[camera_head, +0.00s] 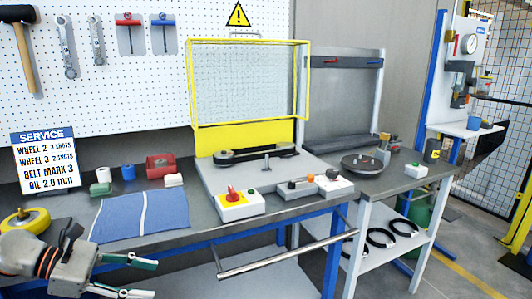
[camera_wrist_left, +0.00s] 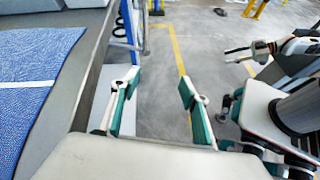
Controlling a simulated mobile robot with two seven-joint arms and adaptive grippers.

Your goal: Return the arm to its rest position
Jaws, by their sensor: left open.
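My left gripper (camera_head: 147,279) is at the lower left of the head view, in front of the bench's front edge. It also shows in the left wrist view (camera_wrist_left: 159,82), with its two green-padded fingers apart and nothing between them. Bare floor shows beyond the fingers. What seems to be my right gripper (camera_wrist_left: 236,57) shows small at the upper right of the left wrist view. Its finger state is too small to tell, and it is not in the head view.
The bench holds a blue cloth (camera_head: 140,214), a yellow wheel (camera_head: 24,221), a red-knobbed control box (camera_head: 238,205) and a yellow-framed guard (camera_head: 191,90). A side table carries a round dark plate (camera_head: 362,165); black rings (camera_head: 381,237) lie on its lower shelf. A metal rail (camera_head: 285,260) runs along the front.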

